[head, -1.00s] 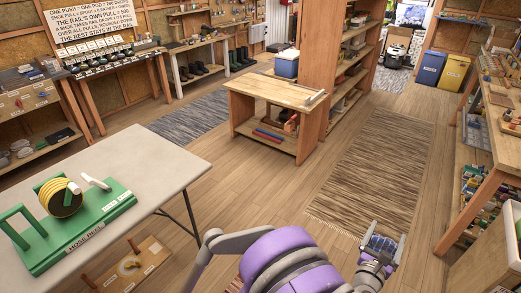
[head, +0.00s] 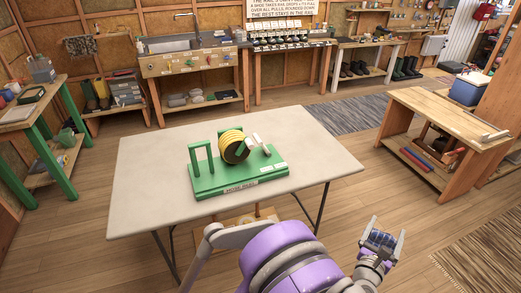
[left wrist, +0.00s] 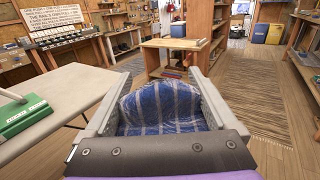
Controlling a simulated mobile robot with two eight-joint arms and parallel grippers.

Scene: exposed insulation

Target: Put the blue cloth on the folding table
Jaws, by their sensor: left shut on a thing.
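The blue cloth (left wrist: 165,105), striped with pale lines, is between the fingers of my left gripper (left wrist: 160,98) in the left wrist view. In the head view my left gripper (head: 384,241) is shut on the cloth (head: 379,240), held out over the floor to the right of the folding table. The folding table (head: 140,195) has a pale grey top and thin dark legs. The gripper is apart from the table's right edge. My right gripper is in neither view.
A green hose reel stand (head: 240,178) sits mid-table, with bare tabletop around it. A wooden workbench (head: 440,112) stands at the right. A green-legged table (head: 70,140) is at the left. A sink bench (head: 190,65) lines the back wall.

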